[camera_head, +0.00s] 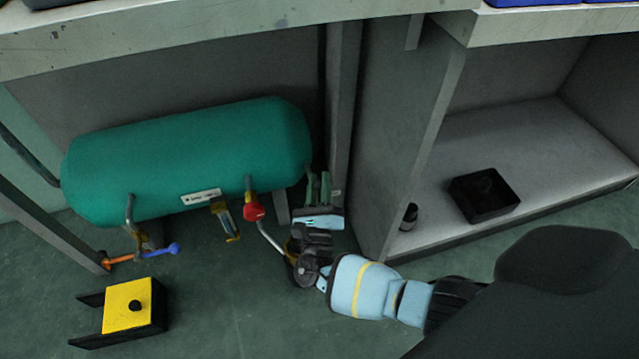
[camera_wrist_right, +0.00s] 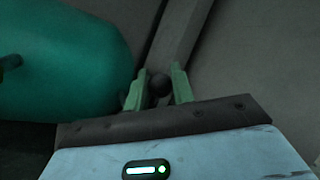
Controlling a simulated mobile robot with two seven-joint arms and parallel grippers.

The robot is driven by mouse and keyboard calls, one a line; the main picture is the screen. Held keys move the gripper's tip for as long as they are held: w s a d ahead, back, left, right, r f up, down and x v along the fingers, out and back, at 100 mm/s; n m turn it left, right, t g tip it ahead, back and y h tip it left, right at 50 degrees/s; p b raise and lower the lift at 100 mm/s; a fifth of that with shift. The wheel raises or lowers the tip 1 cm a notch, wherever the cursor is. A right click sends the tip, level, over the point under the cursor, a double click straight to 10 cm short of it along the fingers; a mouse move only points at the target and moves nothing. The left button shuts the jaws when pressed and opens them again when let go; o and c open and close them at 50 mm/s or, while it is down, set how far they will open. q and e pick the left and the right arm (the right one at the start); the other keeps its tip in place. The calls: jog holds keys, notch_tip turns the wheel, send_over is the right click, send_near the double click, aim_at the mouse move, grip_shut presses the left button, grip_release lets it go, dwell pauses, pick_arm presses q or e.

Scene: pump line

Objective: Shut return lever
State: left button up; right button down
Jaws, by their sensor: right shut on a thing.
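A green tank (camera_head: 190,160) lies under the bench, and it fills the left of the wrist view (camera_wrist_right: 60,70). My right gripper (camera_head: 318,178) is just beyond the tank's right end, beside a grey bench post. In the wrist view my right gripper (camera_wrist_right: 159,72) has its two green fingers closed on a dark round knob (camera_wrist_right: 160,87). What the knob belongs to is hidden. A red valve part (camera_head: 254,211) hangs under the tank, with a pale rod (camera_head: 270,240) slanting towards my right wrist. Blue (camera_head: 163,250) and orange (camera_head: 120,260) handles sit lower left. Which lever is the return one, I cannot tell.
A yellow-topped box with a black knob (camera_head: 118,311) stands on the floor at lower left. A brass-coloured fitting (camera_head: 225,222) hangs under the tank. A black tray (camera_head: 484,196) and a small dark bottle (camera_head: 409,217) are at the right.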

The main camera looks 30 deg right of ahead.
jog(key=c, duration=1.2)
grip_release()
jog(key=shift+c, duration=0.2)
jog(key=shift+a, duration=0.1)
jog(key=v, duration=0.7)
jog(key=shift+s+p, duration=0.3)
jog(key=shift+a+f, duration=0.1)
jog(key=shift+a, duration=0.05)
